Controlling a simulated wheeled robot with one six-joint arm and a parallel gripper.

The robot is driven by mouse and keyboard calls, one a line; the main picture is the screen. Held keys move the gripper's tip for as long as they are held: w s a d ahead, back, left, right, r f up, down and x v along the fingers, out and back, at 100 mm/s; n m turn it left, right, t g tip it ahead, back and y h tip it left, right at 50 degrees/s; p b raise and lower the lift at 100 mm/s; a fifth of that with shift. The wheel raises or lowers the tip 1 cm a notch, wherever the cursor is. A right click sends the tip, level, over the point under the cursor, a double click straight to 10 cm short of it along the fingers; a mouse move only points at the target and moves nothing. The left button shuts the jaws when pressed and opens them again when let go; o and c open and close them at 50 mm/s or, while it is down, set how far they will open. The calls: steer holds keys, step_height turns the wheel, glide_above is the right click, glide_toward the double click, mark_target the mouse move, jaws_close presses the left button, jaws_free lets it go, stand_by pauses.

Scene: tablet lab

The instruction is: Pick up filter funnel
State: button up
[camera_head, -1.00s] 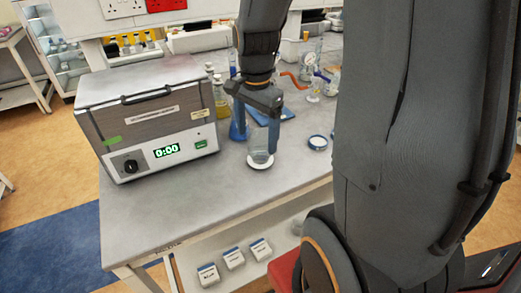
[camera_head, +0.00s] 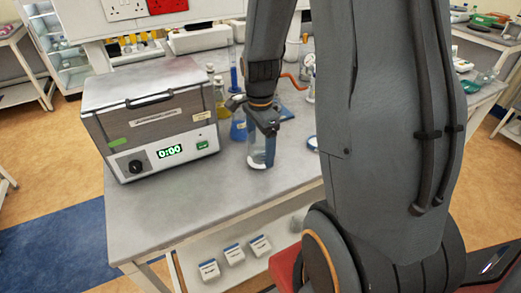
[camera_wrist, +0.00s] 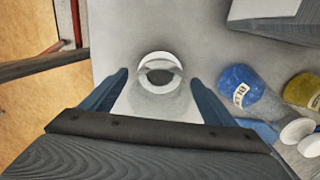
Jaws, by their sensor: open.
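The filter funnel appears to be the clear vessel with a white ring (camera_wrist: 143,66), seen from above in the wrist view. In the head view the clear vessel (camera_head: 257,158) stands on the bench near its front edge, partly hidden by my gripper (camera_head: 263,146). My gripper (camera_wrist: 160,78) is open and points down over it. In the wrist view the ring lies between the two blue fingers, with space on both sides. I cannot tell how far down the fingers reach along it, and no contact shows.
A box-shaped instrument (camera_head: 155,115) reading 0:00 stands left on the bench (camera_head: 185,200). A blue-liquid flask (camera_wrist: 240,88) and a yellow-liquid bottle (camera_wrist: 303,90) stand close on the right in the wrist view. The bench front is clear.

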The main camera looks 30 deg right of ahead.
steer(key=shift+f, duration=0.6)
steer(key=shift+c, duration=0.3)
steer(key=c, duration=1.1)
steer(key=shift+o, duration=0.2)
steer(key=shift+r, duration=0.15)
